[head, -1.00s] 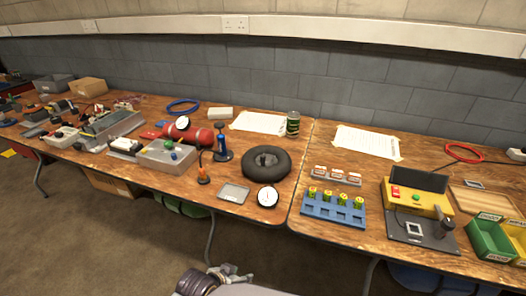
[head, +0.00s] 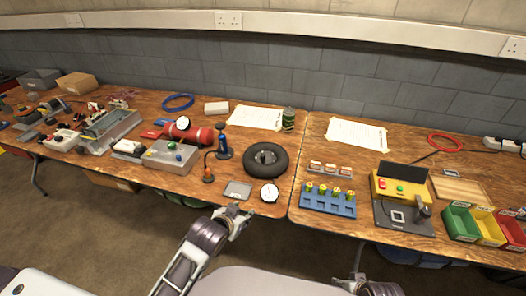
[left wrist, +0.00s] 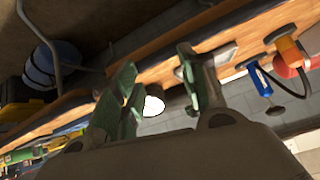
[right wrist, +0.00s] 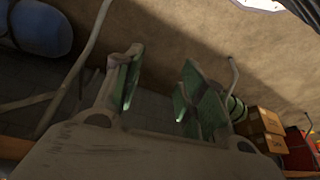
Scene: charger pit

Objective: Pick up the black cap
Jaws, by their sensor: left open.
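I cannot make out the black cap for certain in any view. A black tyre (head: 266,160) lies flat near the front of the left table. A small grey tray (head: 237,190) and a round white-faced gauge (head: 269,193) lie in front of it; the tray also shows in the left wrist view (left wrist: 218,54). My left gripper (head: 238,212) is open and empty, just off the table's front edge below the tray. Its fingers stand apart in the left wrist view (left wrist: 158,78). My right gripper (right wrist: 162,85) is open and empty, low in front of the tables.
A blue rack (head: 328,203) with several yellow-green pieces stands on the right table. A green can (head: 288,120) stands behind the tyre.

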